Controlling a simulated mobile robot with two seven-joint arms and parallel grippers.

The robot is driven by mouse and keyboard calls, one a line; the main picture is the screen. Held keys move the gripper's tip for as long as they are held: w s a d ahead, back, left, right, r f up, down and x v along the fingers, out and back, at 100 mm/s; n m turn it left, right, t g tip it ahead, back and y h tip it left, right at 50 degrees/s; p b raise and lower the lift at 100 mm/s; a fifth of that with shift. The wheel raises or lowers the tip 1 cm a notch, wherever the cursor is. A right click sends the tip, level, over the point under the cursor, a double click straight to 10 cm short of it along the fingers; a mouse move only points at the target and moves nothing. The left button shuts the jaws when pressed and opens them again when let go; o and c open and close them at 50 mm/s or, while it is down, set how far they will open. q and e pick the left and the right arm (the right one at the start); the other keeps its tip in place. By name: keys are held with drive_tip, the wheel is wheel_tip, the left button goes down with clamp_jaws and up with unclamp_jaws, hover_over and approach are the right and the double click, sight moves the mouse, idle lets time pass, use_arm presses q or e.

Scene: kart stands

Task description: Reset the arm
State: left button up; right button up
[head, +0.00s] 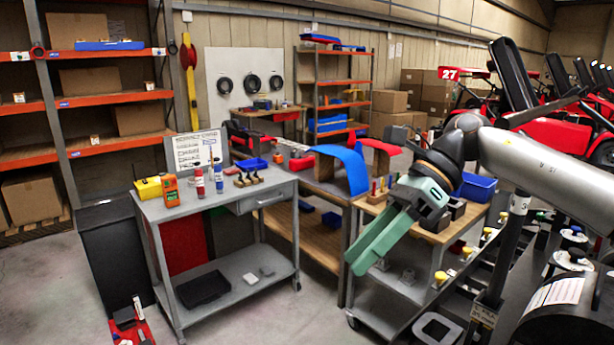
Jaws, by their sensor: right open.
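My right gripper (361,262) is in the head view, at the right of centre. It has green fingers that point down and to the left, and nothing shows between them. It hangs in the air in front of the small wood-topped cart (437,237), apart from the things on it. My right arm (540,160) comes in from the right edge, raised and bent. My left gripper is not in this view.
A grey workbench (225,200) with bottles, a yellow box and a sign stands at the left. A blue bin (478,187) sits on the cart behind my gripper. Red karts (500,110) and dark equipment crowd the right. Some grey floor is clear at the front.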

drive_tip(key=s+a+f+m+t+y, duration=0.1)
drive_tip(key=a+f+m+t+y, duration=0.2)
drive_tip(key=a+f+m+y, duration=0.35)
drive_tip(key=a+f+m+t+y, duration=0.2)
drive_tip(key=a+f+m+y, duration=0.2)
drive_tip(key=a+m+y, duration=0.55)
drive_tip(key=d+f+m+t+h, duration=0.75)
drive_tip(key=f+m, duration=0.35)
drive_tip(key=m, duration=0.3)
drive_tip(key=d+f+m+t+h, duration=0.65)
drive_tip(key=f+m+h, duration=0.25)
drive_tip(key=f+m, duration=0.3)
drive_tip(key=s+d+f+m+g+h, duration=0.3)
drive_tip(key=s+d+f+m, duration=0.1)
drive_tip(key=s+f, duration=0.4)
drive_tip(key=s+d+f+m+g+h, duration=0.3)
drive_tip(key=s+d+f+m, duration=0.2)
drive_tip(key=s+d+f, duration=0.2)
drive_tip(key=shift+s+d+f+m, duration=0.15)
drive_tip(key=shift+s+f+m, duration=0.15)
drive_tip(key=shift+s+f, duration=0.7)
